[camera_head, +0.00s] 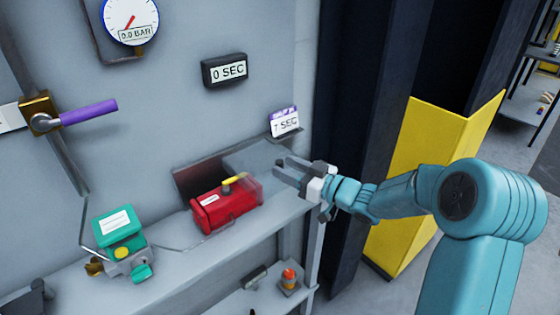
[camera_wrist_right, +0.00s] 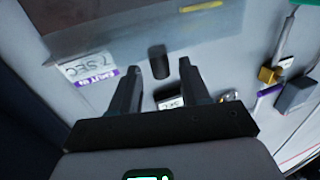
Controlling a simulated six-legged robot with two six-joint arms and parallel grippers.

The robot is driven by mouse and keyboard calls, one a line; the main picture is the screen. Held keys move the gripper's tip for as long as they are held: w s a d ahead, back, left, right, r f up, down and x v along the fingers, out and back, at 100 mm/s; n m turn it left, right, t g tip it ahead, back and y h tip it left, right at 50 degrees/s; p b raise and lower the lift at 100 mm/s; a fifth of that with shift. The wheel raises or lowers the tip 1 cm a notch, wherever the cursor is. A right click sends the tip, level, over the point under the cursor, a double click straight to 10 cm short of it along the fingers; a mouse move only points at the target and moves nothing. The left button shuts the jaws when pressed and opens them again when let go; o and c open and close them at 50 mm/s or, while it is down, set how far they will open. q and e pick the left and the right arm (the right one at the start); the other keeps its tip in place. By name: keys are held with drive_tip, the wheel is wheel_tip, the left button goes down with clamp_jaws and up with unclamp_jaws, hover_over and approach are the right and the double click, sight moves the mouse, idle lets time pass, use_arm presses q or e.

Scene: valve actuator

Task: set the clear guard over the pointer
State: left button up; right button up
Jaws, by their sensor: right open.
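The red actuator (camera_head: 228,208) sits on the grey shelf, with the yellow pointer (camera_head: 234,181) on its top. A see-through greyish pane (camera_head: 258,158) shows behind and above the actuator; I cannot tell for sure that it is the clear guard. My right gripper (camera_head: 280,170) is open and empty, just right of the actuator and a little above it. In the right wrist view, a dark short cylinder (camera_wrist_right: 157,60) shows beyond and between the open fingers, apart from them. A yellow bar, likely the pointer, shows at the top edge (camera_wrist_right: 200,6). My left gripper is not in view.
A green-topped device (camera_head: 120,228) stands on the shelf's left. A purple-handled lever (camera_head: 88,113), gauge (camera_head: 130,20) and timer (camera_head: 225,70) are on the wall. A "7 SEC" card (camera_head: 285,121) is above my right gripper. A yellow panel (camera_head: 420,180) stands right.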

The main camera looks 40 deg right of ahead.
drive_tip(key=shift+x, duration=0.9)
drive_tip(key=shift+w+a, duration=0.2)
drive_tip(key=shift+w, duration=0.2)
drive_tip(key=shift+w, duration=0.15)
clamp_jaws()
drive_tip(key=shift+a+f, duration=0.1)
drive_tip(key=shift+a, duration=0.3)
drive_tip(key=s+a+b, duration=0.1)
drive_tip(key=a+b, duration=0.6)
drive_tip(key=a, duration=0.4)
drive_tip(key=shift+a, duration=0.2)
